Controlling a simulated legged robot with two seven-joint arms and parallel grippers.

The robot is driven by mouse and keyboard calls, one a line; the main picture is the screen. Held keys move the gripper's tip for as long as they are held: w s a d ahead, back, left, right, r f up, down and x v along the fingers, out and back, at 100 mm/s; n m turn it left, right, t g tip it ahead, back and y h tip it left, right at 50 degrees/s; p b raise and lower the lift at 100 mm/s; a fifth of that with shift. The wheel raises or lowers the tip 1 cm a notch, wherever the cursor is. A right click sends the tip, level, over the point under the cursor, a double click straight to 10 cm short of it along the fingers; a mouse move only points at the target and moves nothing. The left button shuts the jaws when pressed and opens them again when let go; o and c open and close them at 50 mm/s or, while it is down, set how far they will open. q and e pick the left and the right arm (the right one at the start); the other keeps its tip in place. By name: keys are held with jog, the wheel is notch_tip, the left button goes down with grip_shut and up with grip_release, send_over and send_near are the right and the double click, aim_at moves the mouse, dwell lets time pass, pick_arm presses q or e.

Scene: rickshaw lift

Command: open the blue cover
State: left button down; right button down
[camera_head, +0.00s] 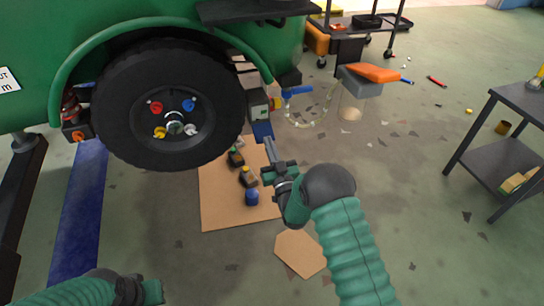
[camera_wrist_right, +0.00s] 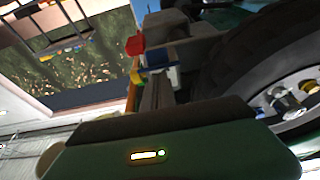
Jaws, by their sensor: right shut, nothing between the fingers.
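A small blue piece (camera_head: 262,131), likely the blue cover, shows under a grey box (camera_head: 258,106) at the vehicle's side, right of the big wheel. My right gripper (camera_head: 270,148) is shut and empty, its tips just below the blue piece; I cannot tell whether they touch. In the right wrist view a blue part (camera_wrist_right: 160,57) shows near a red knob (camera_wrist_right: 135,45) and a yellow part; I cannot tell if it is the same piece. My left gripper (camera_head: 150,292) is at the bottom left, mostly cut off, its fingers unclear.
The black wheel (camera_head: 170,105) of the green vehicle is close on the left. A blue handle (camera_head: 297,91) sticks out to the right. Cardboard (camera_head: 220,205) with dark tools and a blue can (camera_head: 252,197) lies below. A grey cart (camera_head: 505,145) stands right; floor between is mostly clear.

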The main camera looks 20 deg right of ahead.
pick_arm(q)
jog(key=shift+s+f+b, duration=0.15)
jog(key=shift+f+b, duration=0.05)
jog(key=shift+f, duration=0.35)
jog(key=shift+s+f+b, duration=0.15)
jog(key=shift+f, duration=0.4)
pick_arm(e)
jog(key=shift+w+f, duration=0.35)
jog(key=shift+f, duration=0.25)
jog(key=shift+w+f, duration=0.35)
jog(key=shift+f, duration=0.25)
jog(key=shift+f, duration=0.1)
